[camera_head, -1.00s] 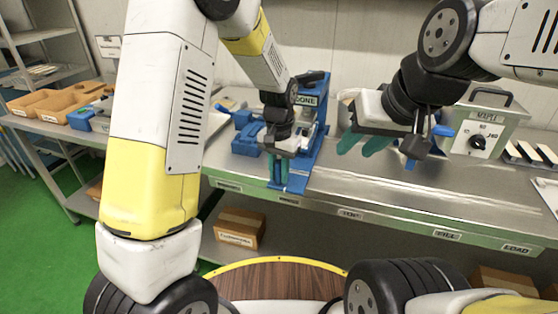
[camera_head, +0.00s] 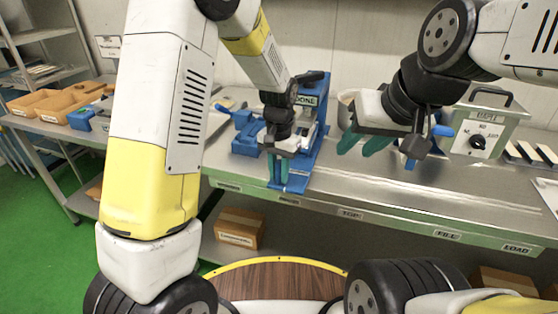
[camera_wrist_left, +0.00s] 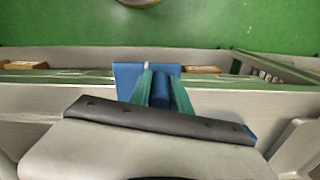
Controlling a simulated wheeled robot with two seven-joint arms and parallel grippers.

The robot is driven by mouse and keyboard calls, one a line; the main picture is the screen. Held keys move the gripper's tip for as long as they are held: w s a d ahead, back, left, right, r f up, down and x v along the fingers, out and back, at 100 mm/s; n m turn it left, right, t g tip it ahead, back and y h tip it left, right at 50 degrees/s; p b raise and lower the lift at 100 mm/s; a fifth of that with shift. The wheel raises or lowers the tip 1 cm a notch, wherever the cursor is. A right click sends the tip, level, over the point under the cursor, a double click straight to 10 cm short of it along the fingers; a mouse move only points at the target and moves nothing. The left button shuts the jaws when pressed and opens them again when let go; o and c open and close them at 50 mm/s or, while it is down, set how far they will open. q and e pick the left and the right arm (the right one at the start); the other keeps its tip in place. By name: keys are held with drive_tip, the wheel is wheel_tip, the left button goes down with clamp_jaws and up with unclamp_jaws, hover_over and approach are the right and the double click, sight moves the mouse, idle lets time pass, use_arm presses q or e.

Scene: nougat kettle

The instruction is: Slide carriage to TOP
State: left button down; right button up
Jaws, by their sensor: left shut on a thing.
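A blue fixture (camera_head: 316,146) with a sign reading DONE stands on the steel bench, left of centre in the head view. My left gripper (camera_head: 277,172) is at its front end near the bench edge. Its green fingers are shut on a blue handle (camera_wrist_left: 161,90), which shows between them in the left wrist view. Whether this handle belongs to the carriage I cannot tell; the gripper hides much of the fixture. A label reading TOP (camera_head: 350,214) is on the bench's front edge. My right gripper (camera_head: 363,146) hangs over the bench to the right, its green fingers apart and empty.
A grey control box (camera_head: 487,124) with a knob stands at the back right. Labels FILL (camera_head: 446,234) and LOAD (camera_head: 516,248) are on the bench edge. Brown trays (camera_head: 50,102) lie at the left. The bench front between fixture and FILL label is clear.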

use_arm(q)
drive_tip(key=s+d, duration=0.3)
drive_tip(key=d, duration=0.6)
drive_tip(key=s+d, duration=0.3)
drive_tip(key=d, duration=0.7)
drive_tip(key=shift+s, duration=0.1)
drive_tip(key=c, duration=1.2)
unclamp_jaws()
drive_tip(key=shift+r, duration=0.1)
wheel_tip(320, 180, up, 8)
